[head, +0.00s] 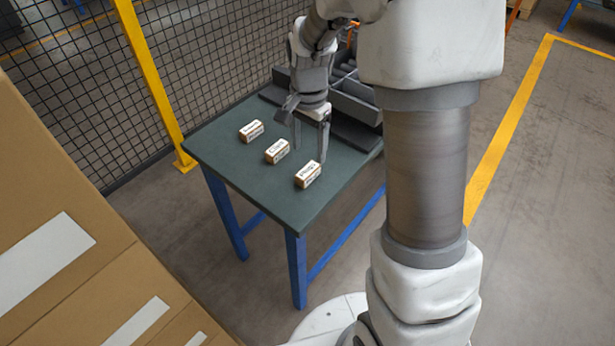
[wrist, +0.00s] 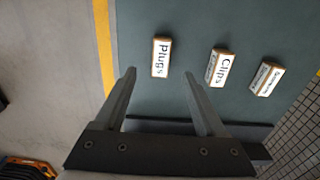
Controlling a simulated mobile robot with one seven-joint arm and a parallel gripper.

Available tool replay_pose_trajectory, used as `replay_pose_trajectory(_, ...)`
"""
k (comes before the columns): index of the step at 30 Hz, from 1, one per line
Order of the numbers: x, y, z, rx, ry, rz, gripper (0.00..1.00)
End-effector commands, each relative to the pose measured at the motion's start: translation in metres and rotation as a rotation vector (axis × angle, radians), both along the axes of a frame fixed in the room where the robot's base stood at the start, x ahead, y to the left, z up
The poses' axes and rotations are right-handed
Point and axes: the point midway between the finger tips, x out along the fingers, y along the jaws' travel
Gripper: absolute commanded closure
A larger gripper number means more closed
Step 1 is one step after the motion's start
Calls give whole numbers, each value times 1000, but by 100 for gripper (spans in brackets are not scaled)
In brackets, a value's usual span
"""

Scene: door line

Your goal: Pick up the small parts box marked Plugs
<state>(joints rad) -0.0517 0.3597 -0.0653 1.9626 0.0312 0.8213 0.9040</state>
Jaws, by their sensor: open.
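The Plugs box (head: 308,174) is a small white and brown box near the front corner of the dark green table. In the wrist view the Plugs box (wrist: 161,57) lies just beyond my fingertips, roughly centred between them, with its label readable. My gripper (head: 309,150) hangs over the table behind the boxes. In the wrist view my gripper (wrist: 160,75) is open, with nothing between its fingers. The fingers look apart from the box; their exact height above the table is hard to tell.
The Clips box (head: 277,151) and a third similar box (head: 251,131), its label too small to read, stand in a row with Plugs. Grey bins (head: 354,100) stand at the table's back. A mesh fence (head: 80,90) with a yellow post is left. Cardboard boxes (head: 75,200) fill the left foreground.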

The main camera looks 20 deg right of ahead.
Motion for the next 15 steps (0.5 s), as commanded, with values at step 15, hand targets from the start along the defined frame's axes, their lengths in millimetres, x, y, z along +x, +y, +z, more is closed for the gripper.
replay_pose_trajectory(15, 0, 1, -54, 0, 1, 0, 28)
